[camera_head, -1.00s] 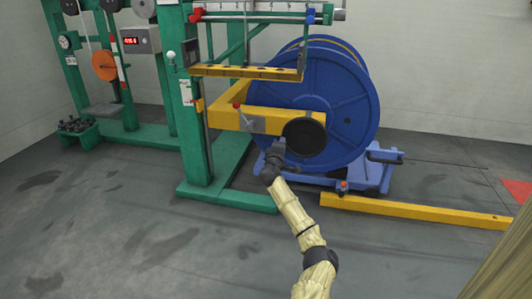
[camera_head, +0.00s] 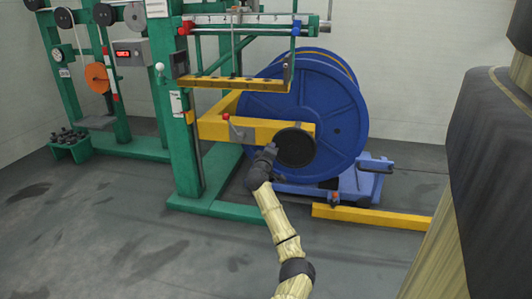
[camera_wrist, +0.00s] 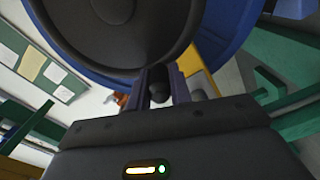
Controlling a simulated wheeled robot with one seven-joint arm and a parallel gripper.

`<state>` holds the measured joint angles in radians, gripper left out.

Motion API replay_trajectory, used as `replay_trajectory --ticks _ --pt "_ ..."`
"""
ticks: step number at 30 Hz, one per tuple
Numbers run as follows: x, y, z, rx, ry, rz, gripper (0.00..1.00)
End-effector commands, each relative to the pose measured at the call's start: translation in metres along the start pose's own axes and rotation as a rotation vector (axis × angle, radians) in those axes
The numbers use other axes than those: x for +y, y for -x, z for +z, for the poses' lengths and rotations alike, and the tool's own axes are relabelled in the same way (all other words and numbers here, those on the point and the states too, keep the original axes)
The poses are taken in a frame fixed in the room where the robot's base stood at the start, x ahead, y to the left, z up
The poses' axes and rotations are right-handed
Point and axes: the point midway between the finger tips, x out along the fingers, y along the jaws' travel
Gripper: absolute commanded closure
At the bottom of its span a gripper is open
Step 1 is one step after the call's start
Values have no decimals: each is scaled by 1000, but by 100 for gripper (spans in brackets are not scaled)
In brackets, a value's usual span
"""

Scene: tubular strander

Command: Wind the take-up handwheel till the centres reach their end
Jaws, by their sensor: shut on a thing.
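The take-up handwheel is a black disc (camera_head: 295,147) on the end of the yellow arm (camera_head: 215,129), in front of the large blue reel (camera_head: 340,118). In the wrist view the handwheel (camera_wrist: 108,32) fills the upper part. My gripper (camera_head: 271,150) is at the left rim of the handwheel. In the wrist view its two fingers (camera_wrist: 160,86) are shut on a small dark knob (camera_wrist: 158,92) at the wheel's edge. The centres that hold the reel are hidden behind the handwheel and yellow arm.
A red-knobbed lever (camera_head: 226,118) stands on the yellow arm left of the handwheel. A green frame post (camera_head: 184,150) rises further left. A yellow floor rail (camera_head: 370,218) and a blue base (camera_head: 350,187) lie to the right. The floor in front is open.

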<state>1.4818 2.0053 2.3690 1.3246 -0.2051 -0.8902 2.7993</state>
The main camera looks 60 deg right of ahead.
Motion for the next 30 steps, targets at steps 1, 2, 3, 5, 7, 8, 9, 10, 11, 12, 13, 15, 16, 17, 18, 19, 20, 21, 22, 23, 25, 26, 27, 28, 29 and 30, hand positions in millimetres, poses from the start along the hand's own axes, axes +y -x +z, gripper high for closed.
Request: replay_trajectory --ticks 1,2,3,5,7,8,9,10,11,12,13,15,16,17,18,19,20,21,22,23,25,26,27,28,29,30 --pt "2 -1 8 -17 -3 1 100" --pt "2 -1 9 -18 -3 1 100" --pt "2 -1 9 -18 -3 1 100" --pt "2 -1 9 -18 -3 1 100" --pt "2 -2 9 -19 -3 2 77" --pt "2 -2 9 -18 -3 2 71" --pt "2 -1 8 -16 -2 2 64" --pt "2 -1 7 -15 -2 1 58" --pt "1 -1 6 -13 -2 1 57" --pt "1 -1 5 -11 -1 1 57" --pt "1 -1 4 -10 -1 0 57" --pt "0 0 3 -7 0 0 57" --pt "0 0 2 -7 0 0 57" --pt "0 0 2 -6 0 0 57" --pt "0 0 2 -5 0 0 57" --pt "1 0 1 -5 0 0 57" --pt "2 0 1 -5 0 0 57" --pt "4 0 0 -4 0 0 57" --pt "5 0 -1 -4 0 0 57" --pt "8 0 -2 -4 0 1 57" --pt "15 0 -5 -4 1 1 57" --pt "18 0 -6 -4 1 1 57" --pt "24 0 -8 -4 1 2 57" --pt "28 0 -10 -4 1 2 57" --pt "32 0 -12 -4 1 2 57" --pt "39 0 -14 -5 1 3 57"
